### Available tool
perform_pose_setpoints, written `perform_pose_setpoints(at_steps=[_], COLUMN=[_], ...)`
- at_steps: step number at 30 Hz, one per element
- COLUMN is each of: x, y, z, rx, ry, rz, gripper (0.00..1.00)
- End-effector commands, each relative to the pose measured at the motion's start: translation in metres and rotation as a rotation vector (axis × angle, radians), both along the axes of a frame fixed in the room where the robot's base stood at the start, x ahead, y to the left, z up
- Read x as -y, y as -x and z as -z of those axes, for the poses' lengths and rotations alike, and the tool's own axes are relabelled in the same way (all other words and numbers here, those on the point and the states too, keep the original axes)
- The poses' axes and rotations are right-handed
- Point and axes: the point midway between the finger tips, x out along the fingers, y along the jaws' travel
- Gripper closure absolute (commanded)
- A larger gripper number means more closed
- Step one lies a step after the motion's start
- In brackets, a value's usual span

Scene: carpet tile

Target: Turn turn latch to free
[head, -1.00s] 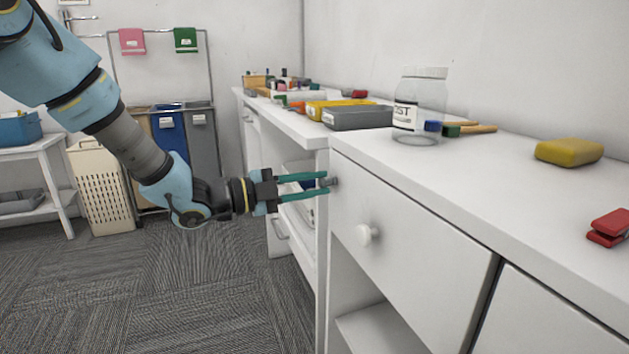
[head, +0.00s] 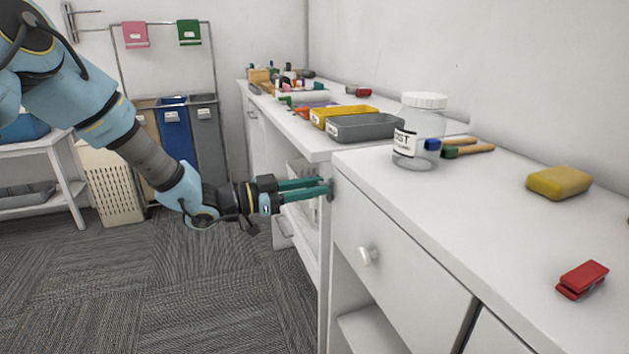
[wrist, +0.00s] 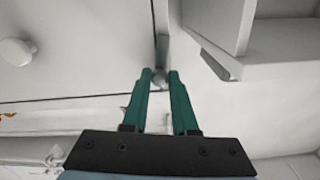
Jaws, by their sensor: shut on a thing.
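The turn latch (head: 331,188) is a small grey piece at the left edge of the white drawer front (head: 395,255). In the wrist view the latch (wrist: 161,48) shows as a narrow grey bar with a rounded end between my fingertips. My gripper (head: 324,188) reaches it from the left with its green fingers roughly level. It also shows in the wrist view (wrist: 159,76), with the fingers shut on the latch. The fingertips hide part of the latch in the head view. The drawer has a round white knob (head: 368,255) and looks shut.
The countertop holds a clear jar (head: 418,135), a yellow block (head: 559,182), a red clip (head: 582,280) and a grey tray (head: 370,128). An open shelf space lies below the drawer. The carpet (head: 180,290) in front is clear.

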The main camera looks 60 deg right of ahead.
Motion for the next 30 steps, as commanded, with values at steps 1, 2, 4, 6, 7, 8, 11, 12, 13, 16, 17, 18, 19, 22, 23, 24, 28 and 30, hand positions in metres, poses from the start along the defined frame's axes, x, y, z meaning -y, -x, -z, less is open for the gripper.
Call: perform_pose_setpoints(at_steps=[1,2,4,6,7,8,11,12,13,16,17,18,19,22,23,24,28,30], x=[0.001,0.0014,0.0022,0.0029,0.0031,0.0033,0.004,0.0042,0.0044,0.0046,0.0047,0.0048,0.0048,0.0048,0.0048,0.0048,0.0048,0.0048], y=[-0.0026,-0.0032,-0.0043,-0.0052,-0.0055,-0.0059,-0.0067,-0.007,-0.0073,-0.0077,-0.0078,-0.0079,-0.0079,-0.0081,-0.0081,-0.0081,-0.0081,-0.0081], z=[-0.0027,-0.0025,-0.0022,-0.002,-0.0018,-0.0017,-0.0009,-0.0006,-0.0005,-0.0001,0.0,0.0001,0.0002,0.0004,0.0004,0.0005,0.0005,0.0005], rx=[-0.024,-0.038,-0.07,-0.095,-0.106,-0.114,-0.138,-0.145,-0.15,-0.159,-0.161,-0.162,-0.163,-0.164,-0.164,-0.164,-0.164,-0.163], ry=[-0.018,-0.028,-0.051,-0.07,-0.078,-0.083,-0.101,-0.106,-0.11,-0.116,-0.117,-0.118,-0.119,-0.12,-0.12,-0.12,-0.12,-0.12], rz=[-0.003,-0.003,-0.002,-0.002,-0.002,-0.002,-0.002,-0.002,-0.002,-0.002,-0.002,-0.002,-0.002,-0.002,-0.002,-0.002,-0.003,-0.003], gripper=[1.0,1.0,1.0,1.0,1.0,1.0,1.0,1.0,1.0,1.0,1.0,1.0,1.0,1.0,1.0,1.0,1.0,0.68])
